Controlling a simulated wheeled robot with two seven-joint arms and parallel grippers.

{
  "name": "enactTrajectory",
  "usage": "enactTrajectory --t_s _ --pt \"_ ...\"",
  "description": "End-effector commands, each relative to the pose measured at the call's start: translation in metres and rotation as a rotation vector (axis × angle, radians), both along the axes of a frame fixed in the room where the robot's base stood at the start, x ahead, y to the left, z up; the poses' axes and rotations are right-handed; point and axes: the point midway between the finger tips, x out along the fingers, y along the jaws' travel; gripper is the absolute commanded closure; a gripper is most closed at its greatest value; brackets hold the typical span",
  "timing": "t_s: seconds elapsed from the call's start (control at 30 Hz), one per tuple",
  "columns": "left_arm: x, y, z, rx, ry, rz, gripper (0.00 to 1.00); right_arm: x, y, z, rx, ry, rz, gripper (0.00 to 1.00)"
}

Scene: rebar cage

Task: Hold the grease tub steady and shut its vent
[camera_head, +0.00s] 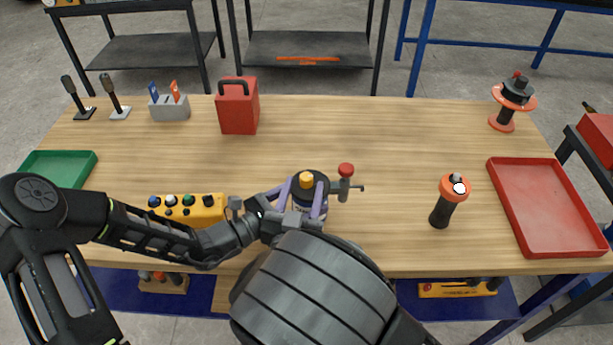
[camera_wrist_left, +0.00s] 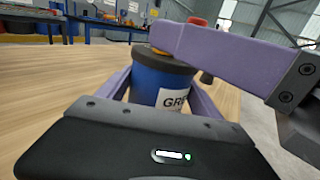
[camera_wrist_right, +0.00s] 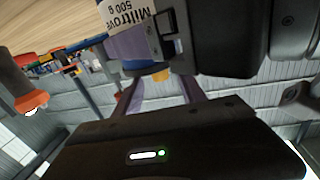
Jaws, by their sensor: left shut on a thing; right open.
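The grease tub (camera_head: 311,212) is a small blue can with a dark lid, a white label and a yellow-orange cap (camera_head: 306,179) on top. In the left wrist view the tub (camera_wrist_left: 160,85) stands between the purple fingers of my left gripper (camera_wrist_left: 160,92), which is shut on it. My right gripper (camera_wrist_right: 161,80) is open; in its wrist view the yellow cap (camera_wrist_right: 160,76) shows between its fingertips. The vent's state is unclear.
A red-knobbed grey fitting (camera_head: 345,178) stands just right of the tub. A yellow button box (camera_head: 190,211) is left, under my arm. A black cylinder with an orange top (camera_head: 443,212) and a red tray (camera_head: 545,205) are right. The table's middle back is clear.

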Motion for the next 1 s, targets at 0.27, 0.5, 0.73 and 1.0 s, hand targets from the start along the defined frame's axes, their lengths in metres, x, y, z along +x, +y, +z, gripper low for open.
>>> enactTrajectory --t_s 0.27,0.5,0.73,1.0 --pt "0.0 0.0 0.0 -0.001 -0.001 0.0 0.98 0.035 -0.006 0.0 -0.001 0.0 0.0 0.52" --pt "0.0 0.0 0.0 0.0 0.0 0.0 0.98 0.038 -0.007 0.0 -0.001 0.001 0.001 0.52" --pt "0.0 0.0 0.0 0.0 0.0 0.0 0.98 0.038 -0.007 0.0 0.0 0.001 0.001 0.64" --pt "0.0 0.0 0.0 0.0 0.0 0.0 0.98 0.038 -0.007 0.0 0.0 0.001 0.001 0.86"
